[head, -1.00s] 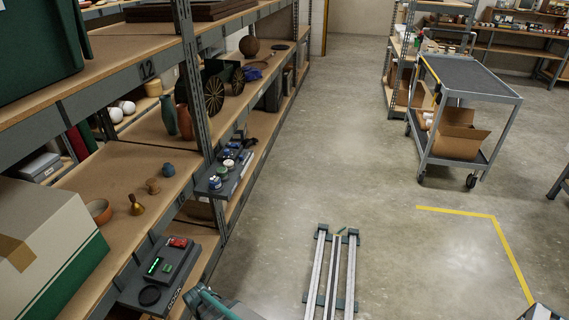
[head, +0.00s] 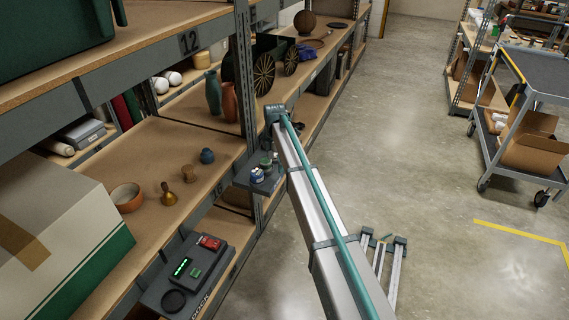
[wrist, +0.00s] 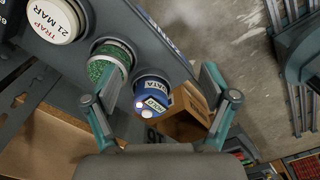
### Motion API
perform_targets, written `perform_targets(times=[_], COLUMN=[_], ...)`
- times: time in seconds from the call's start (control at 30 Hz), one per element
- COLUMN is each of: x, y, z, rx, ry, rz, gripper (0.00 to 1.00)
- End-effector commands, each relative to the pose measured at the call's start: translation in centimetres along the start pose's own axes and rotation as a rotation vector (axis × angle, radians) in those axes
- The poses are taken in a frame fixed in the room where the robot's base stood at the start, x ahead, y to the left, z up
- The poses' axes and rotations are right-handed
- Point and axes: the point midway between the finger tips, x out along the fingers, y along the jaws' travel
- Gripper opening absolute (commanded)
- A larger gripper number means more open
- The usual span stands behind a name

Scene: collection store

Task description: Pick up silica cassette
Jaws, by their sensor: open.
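A round cassette of green granules (wrist: 108,62), which looks like the silica cassette, stands in a dark grey holder tray (wrist: 150,38) in the wrist view. It is between a white-lidded round trap marked "21 MAR" (wrist: 52,20) and a blue-and-white data logger (wrist: 152,95). My gripper (wrist: 160,75) is open and empty. The logger shows between its fingers, and the green cassette is beside the left finger. I cannot tell whether anything touches. In the head view the holder tray (head: 243,180) juts from the shelf post, partly hidden by my arm; my gripper is hidden there.
A docking unit with a green display (head: 190,275) sits at the front shelf edge. A brass bell (head: 168,195), a bowl (head: 127,197) and a large box (head: 60,250) stand on the shelf.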

Motion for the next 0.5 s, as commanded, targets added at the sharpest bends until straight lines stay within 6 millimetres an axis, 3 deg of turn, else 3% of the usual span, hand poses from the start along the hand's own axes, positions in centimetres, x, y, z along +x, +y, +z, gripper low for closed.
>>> perform_targets(times=[0.03,0.2,0.33,0.5], x=[-1.9,-5.3,-5.5,-3.5], y=[2.9,6.2,6.7,6.6], z=[-0.5,-1.8,-2.1,-2.1], rx=[-0.084,-0.280,-0.330,-0.332], ry=[-0.002,-0.004,-0.004,-0.004], rz=[0.006,0.009,0.009,0.008], gripper=[0.85,0.85,0.85,0.85])
